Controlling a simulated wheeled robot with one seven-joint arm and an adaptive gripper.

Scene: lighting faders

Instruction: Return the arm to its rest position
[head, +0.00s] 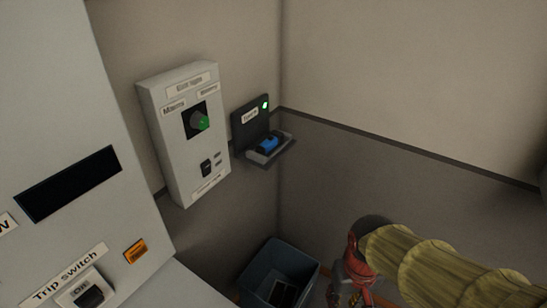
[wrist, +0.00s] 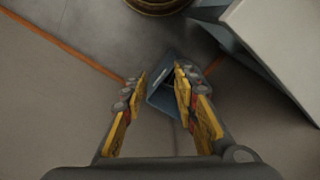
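My arm, in a ribbed yellow sleeve, comes in from the lower right of the head view. Its red and grey end, with my gripper (head: 345,297), hangs near the bottom edge and is partly cut off. In the wrist view my gripper (wrist: 161,76) points down at the floor. Its two yellow-padded fingers stand apart with nothing held between them. A blue-grey bin (head: 262,272) stands on the floor left of my gripper in the head view. The bin (wrist: 160,98) also shows between and beyond the fingers in the wrist view.
A white wall box (head: 185,135) with a green-lit knob (head: 201,122) and a dark holder (head: 250,122) with a blue item (head: 267,143) hang by the corner. A grey cabinet with a trip switch (head: 88,296) fills the left. The right wall is bare.

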